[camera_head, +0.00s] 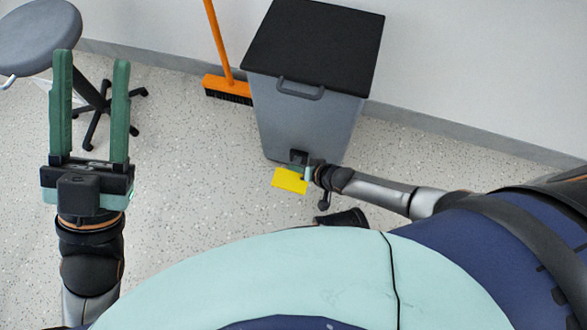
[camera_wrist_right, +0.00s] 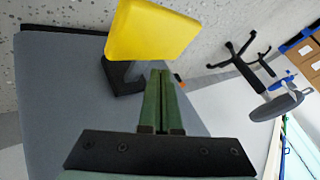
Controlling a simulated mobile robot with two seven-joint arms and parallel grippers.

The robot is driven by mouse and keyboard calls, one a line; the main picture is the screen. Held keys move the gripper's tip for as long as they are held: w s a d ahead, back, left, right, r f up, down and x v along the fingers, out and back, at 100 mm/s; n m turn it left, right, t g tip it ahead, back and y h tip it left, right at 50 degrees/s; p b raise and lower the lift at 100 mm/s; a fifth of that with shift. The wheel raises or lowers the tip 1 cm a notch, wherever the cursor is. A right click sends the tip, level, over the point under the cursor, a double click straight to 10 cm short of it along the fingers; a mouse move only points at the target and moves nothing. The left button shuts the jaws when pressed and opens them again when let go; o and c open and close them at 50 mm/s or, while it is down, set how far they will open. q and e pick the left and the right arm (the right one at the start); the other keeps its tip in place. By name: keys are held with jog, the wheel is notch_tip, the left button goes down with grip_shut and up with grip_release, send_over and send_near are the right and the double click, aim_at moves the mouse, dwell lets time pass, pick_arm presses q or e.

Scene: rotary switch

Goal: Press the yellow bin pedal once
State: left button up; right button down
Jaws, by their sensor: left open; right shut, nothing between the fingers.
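The yellow pedal (camera_head: 290,181) sticks out low at the front of a grey bin (camera_head: 305,125) with a black lid (camera_head: 315,40). The lid is down. My right gripper (camera_head: 307,172) is low beside the pedal, at the bin's front. In the right wrist view its two green fingers (camera_wrist_right: 162,75) are together and empty, their tips close to the yellow pedal (camera_wrist_right: 150,32) and its black bracket (camera_wrist_right: 124,76). I cannot tell whether they touch it. My left gripper (camera_head: 90,105) is open and empty, fingers pointing up in the picture, away from the bin.
An orange broom (camera_head: 227,85) leans left of the bin. A grey stool (camera_head: 40,35) with a black wheeled base stands at the far left. The wall is behind the bin. The speckled floor (camera_head: 190,200) between my left gripper and the bin is clear.

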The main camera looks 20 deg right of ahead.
aim_at(297, 177)
jog(key=shift+f, duration=0.3)
jog(key=shift+f, duration=0.2)
dwell(0.3)
jog(key=shift+s+a+f, duration=0.1)
jog(key=shift+s+f, duration=0.15)
jog(key=shift+f, duration=0.4)
jog(key=shift+s+a+f, duration=0.1)
jog(key=shift+s+f, duration=0.1)
jog(key=shift+f, duration=0.45)
dwell(0.4)
jog(key=shift+f, duration=0.45)
dwell(0.5)
jog(key=shift+d+r+p, duration=0.1)
jog(key=shift+r+p, duration=1.55)
jog(key=shift+r, duration=0.1)
jog(key=shift+r+p, duration=0.35)
jog(key=shift+r, duration=0.1)
jog(key=shift+w+d, duration=0.1)
jog(key=shift+w, duration=0.05)
